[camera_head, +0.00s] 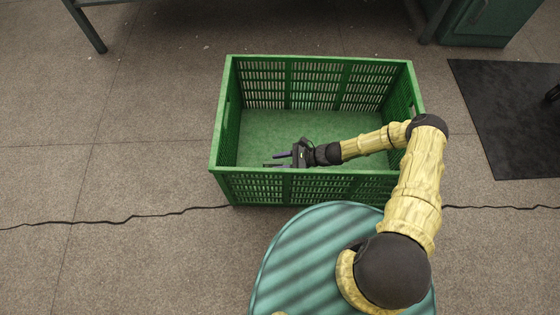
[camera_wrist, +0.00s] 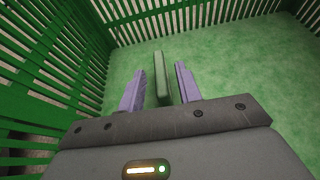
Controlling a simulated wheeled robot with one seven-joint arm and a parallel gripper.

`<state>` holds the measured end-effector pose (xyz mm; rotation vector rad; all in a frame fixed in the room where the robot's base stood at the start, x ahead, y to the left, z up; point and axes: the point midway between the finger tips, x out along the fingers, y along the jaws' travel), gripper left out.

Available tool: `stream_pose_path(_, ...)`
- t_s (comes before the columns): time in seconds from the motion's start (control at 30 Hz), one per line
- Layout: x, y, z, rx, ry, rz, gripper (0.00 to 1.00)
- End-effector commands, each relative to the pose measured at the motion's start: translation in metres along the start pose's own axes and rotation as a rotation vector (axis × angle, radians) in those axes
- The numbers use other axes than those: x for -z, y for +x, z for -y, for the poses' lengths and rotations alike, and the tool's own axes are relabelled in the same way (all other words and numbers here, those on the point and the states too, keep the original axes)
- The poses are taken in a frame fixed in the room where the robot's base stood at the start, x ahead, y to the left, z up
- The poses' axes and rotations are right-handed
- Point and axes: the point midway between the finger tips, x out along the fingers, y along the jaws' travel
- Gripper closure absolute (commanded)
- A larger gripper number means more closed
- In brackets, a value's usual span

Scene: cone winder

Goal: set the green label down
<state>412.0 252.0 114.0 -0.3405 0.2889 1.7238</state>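The green label (camera_wrist: 162,80) shows in the wrist view as a thin, pale green upright slab between the two purple fingers of my gripper (camera_wrist: 160,72). A narrow gap shows on each side of it, so the fingers look open and not closed on it. I cannot tell whether its lower edge touches the crate floor. In the head view my gripper (camera_head: 270,160) is inside the green crate (camera_head: 318,174), low and near its front wall, pointing left. The label cannot be made out in the head view.
The crate's slatted walls surround my gripper, with a wall close on the left in the wrist view. The crate's green floor (camera_head: 310,125) is bare toward the back. A dark mat (camera_head: 510,120) lies to the right.

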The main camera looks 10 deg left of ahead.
Motion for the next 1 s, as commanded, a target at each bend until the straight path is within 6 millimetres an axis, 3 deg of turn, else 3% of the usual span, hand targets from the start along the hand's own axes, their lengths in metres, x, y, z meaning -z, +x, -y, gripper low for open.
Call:
stream_pose_path(0.37,-0.004,-0.005,0.001,0.001,0.000,-0.001,0.66)
stream_pose_path(1.0,-0.004,-0.114,0.000,0.001,0.001,0.000,0.66)
